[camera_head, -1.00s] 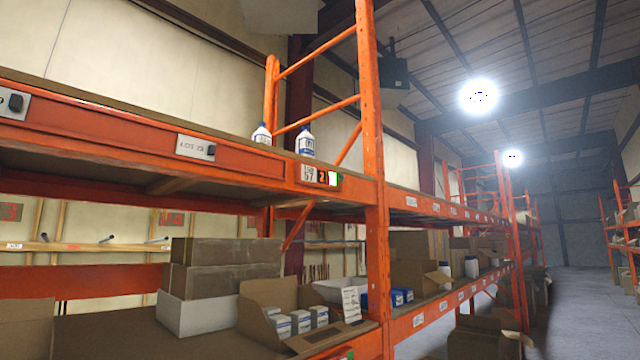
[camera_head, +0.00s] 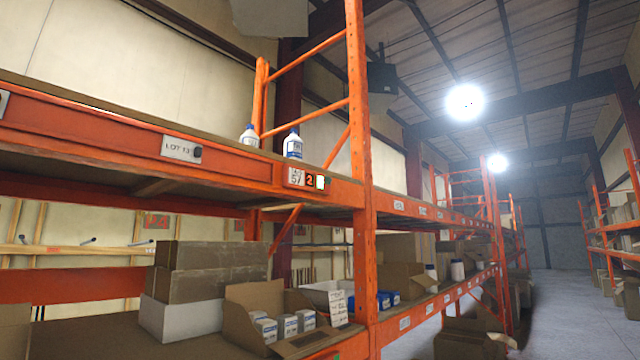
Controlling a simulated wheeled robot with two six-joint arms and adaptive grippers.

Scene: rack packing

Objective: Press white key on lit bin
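A pick display (camera_head: 314,181) is on the orange upper shelf beam, beside the upright post. It shows a lit orange digit that looks like 2, with a small white and green lit key (camera_head: 320,182) at its right end. A white label (camera_head: 296,177) that seems to read 57 is just left of the digit. Below, an open cardboard bin (camera_head: 252,297) holds several small white and blue boxes. A small green light (camera_head: 337,356) shows on the lower beam at the bottom edge, mostly cut off. Neither gripper is in view.
Two white bottles with blue caps (camera_head: 292,145) stand on the upper shelf above the display. Brown boxes (camera_head: 212,254) sit on a white box at the lower left. An orange upright post (camera_head: 361,150) rises mid-view. The aisle floor (camera_head: 575,310) at right is clear.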

